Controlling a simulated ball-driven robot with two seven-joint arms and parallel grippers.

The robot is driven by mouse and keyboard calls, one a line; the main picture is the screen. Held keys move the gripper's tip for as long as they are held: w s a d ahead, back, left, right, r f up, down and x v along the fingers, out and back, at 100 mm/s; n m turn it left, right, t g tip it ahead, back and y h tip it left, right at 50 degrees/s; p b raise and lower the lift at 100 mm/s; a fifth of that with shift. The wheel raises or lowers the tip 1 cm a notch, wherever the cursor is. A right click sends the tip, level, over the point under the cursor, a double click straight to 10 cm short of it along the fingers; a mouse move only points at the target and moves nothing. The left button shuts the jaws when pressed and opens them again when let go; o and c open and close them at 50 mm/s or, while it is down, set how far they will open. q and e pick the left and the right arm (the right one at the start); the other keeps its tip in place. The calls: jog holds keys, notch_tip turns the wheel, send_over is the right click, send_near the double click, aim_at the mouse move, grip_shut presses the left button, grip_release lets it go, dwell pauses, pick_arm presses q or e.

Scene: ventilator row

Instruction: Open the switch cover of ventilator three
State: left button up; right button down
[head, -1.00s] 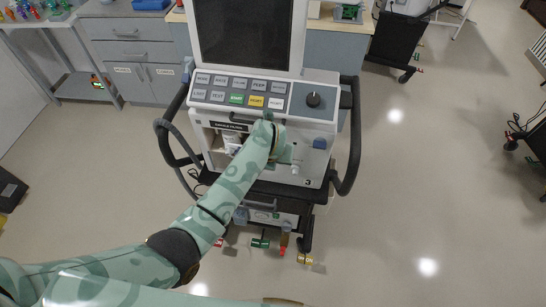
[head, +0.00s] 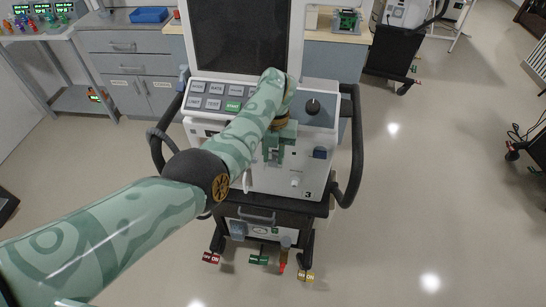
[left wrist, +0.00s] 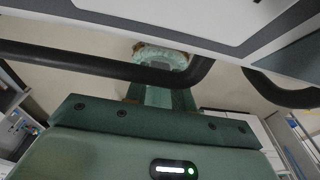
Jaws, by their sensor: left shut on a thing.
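Ventilator three (head: 312,180) stands upright in front of me, with the number 3 low on its white front. My left gripper (head: 275,156) is at that front, below the key panel, with its fingers pointing down. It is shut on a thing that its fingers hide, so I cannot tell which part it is. A small dark blue part (head: 320,153) sits on the front just right of the gripper, apart from it. I cannot make out the switch cover for certain. In the left wrist view, the gripper body (left wrist: 160,125) fills the bottom. My right gripper is not in view.
A black side handle (head: 354,150) curves along the ventilator's right, and another shows on its left.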

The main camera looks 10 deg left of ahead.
aim_at(275, 158)
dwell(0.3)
pick_arm(q)
jog(key=o, duration=1)
jog(key=shift+w, duration=0.1)
notch_tip(275, 158, up, 16)
jog(key=w+p, duration=0.2)
jog(key=p, duration=0.1)
jog(key=shift+w+p, duration=0.25)
jog(key=shift+p, duration=0.05)
jog(key=shift+d, duration=0.1)
